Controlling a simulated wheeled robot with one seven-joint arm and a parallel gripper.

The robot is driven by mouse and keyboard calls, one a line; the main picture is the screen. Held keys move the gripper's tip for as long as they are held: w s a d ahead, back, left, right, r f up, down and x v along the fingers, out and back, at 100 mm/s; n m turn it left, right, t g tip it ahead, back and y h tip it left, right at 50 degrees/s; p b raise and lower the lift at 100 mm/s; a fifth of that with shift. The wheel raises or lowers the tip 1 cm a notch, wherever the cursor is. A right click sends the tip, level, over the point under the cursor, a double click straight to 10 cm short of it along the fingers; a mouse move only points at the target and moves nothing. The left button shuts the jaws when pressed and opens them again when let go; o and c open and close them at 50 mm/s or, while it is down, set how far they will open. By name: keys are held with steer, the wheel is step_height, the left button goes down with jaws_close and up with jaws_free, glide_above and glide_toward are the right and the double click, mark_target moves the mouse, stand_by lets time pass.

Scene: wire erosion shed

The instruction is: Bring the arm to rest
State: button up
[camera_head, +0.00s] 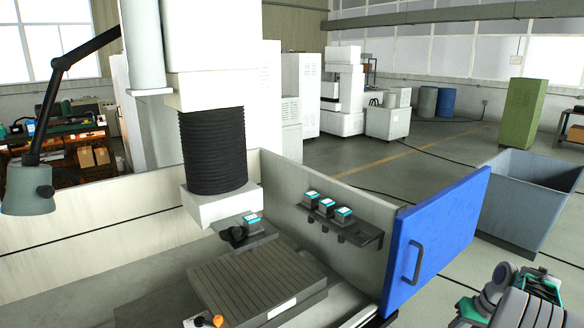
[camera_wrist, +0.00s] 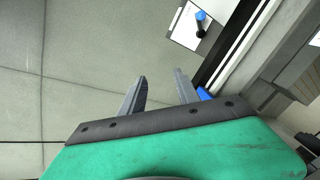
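My gripper (camera_wrist: 161,77) shows in the wrist view with its two grey fingers apart. Nothing is between them; grey floor shows through the gap. In the head view, part of my arm (camera_head: 520,295) shows at the bottom right corner, to the right of the blue door (camera_head: 435,240) and apart from it. The fingertips cannot be made out there.
The machine's slotted table (camera_head: 250,278) is at the bottom middle. A shelf (camera_head: 365,236) with several small teal-topped blocks is on its inner wall. A grey bin (camera_head: 520,205) stands at the right. A lamp (camera_head: 28,190) hangs at the left. Floor beyond the door is open.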

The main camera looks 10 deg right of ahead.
steer(key=s+a+r+g+h, duration=0.15)
steer(key=s+a, duration=0.25)
steer(key=a, duration=0.5)
steer(key=s+a+r+m+g, duration=0.15)
steer(key=s+a, duration=0.25)
steer(key=a, duration=0.5)
steer(key=s+a+r, duration=0.2)
steer(key=s+a, duration=0.3)
steer(key=a, duration=0.4)
steer(key=w+a+r+n+t, duration=0.2)
steer(key=a+r, duration=0.3)
steer(key=a, duration=0.3)
steer(key=w+a+r+n+t, duration=0.2)
steer(key=a+r+n, duration=0.3)
steer(key=a, duration=0.3)
steer(key=shift+w+a+r, duration=0.15)
steer(key=shift+a+r, duration=0.15)
steer(key=shift+r, duration=0.1)
